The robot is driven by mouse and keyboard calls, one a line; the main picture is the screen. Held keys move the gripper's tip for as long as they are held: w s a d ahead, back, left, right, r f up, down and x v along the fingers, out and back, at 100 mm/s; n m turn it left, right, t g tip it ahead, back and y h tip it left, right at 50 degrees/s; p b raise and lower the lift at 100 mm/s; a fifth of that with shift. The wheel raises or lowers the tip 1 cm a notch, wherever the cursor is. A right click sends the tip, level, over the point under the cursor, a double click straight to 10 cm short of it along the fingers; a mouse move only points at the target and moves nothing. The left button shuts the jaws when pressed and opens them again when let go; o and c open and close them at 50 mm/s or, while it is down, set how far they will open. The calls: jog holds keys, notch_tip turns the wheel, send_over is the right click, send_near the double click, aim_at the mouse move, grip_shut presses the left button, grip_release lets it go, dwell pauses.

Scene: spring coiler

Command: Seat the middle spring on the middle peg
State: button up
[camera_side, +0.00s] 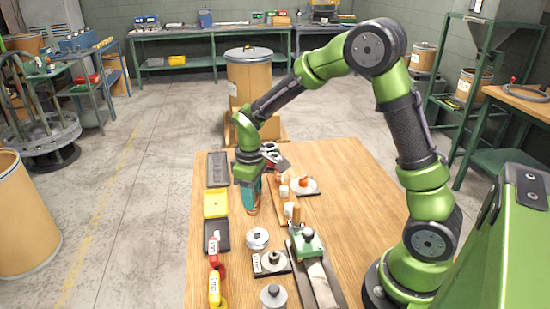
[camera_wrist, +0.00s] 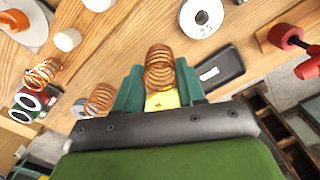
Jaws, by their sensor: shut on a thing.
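My gripper (camera_side: 250,200) is shut on a copper spring (camera_wrist: 160,68), held between its two teal fingers in the wrist view. In the side view the spring is mostly hidden by the fingers, and only its lower coils show, just above or at the table; the gap is unclear. A wooden strip (camera_side: 277,212) with white pegs (camera_side: 284,191) lies to the right of my gripper. The held spring is apart from these pegs. Two more copper springs show in the wrist view, one at the far left (camera_wrist: 43,73) and one left of the fingers (camera_wrist: 100,98).
A yellow tray (camera_side: 216,204) and dark trays (camera_side: 217,170) line the left edge. A white disc (camera_side: 257,238) and a green-topped fixture (camera_side: 307,243) stand nearer the front. The right side is bare wood.

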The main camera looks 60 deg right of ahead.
jog(key=shift+r, duration=1.15)
jog(key=d+r+m, duration=0.1)
jog(key=d+r, duration=0.3)
jog(key=d, duration=0.9)
jog(key=n, duration=0.1)
send_over(284, 187)
jog(key=shift+f, duration=2.7)
jog(key=shift+f, duration=1.85)
jog(key=o, duration=0.9)
jog(key=shift+o, duration=0.3)
